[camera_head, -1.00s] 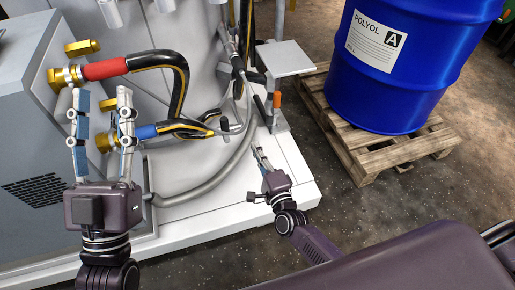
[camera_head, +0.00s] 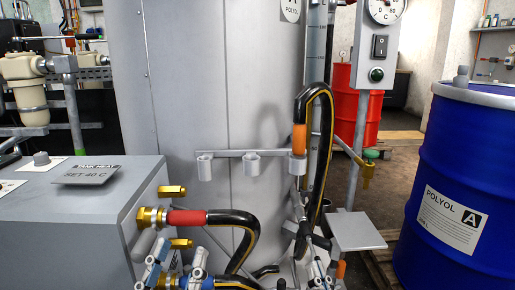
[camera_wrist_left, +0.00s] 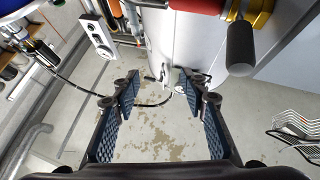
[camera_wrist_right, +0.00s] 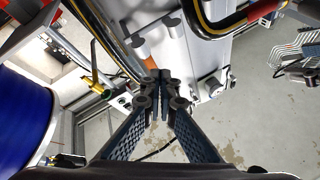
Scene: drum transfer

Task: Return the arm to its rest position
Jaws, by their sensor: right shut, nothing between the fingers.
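My left gripper (camera_head: 176,263) shows at the bottom edge of the head view, in front of the grey cabinet and below the red-sleeved hose. Its fingers are apart and empty in the left wrist view (camera_wrist_left: 156,85). My right gripper (camera_head: 318,268) is at the bottom, right of centre, near the black and yellow hoses. In the right wrist view (camera_wrist_right: 160,90) its fingertips meet with nothing between them. Most of both arms is below the head view.
The grey cabinet (camera_head: 100,220) stands at left, the large grey tank (camera_head: 210,80) behind. A hose with an orange end (camera_head: 299,138) hangs at a bracket with cups (camera_head: 252,163). A small grey plate (camera_head: 355,231) and the blue polyol drum (camera_head: 470,160) are at right.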

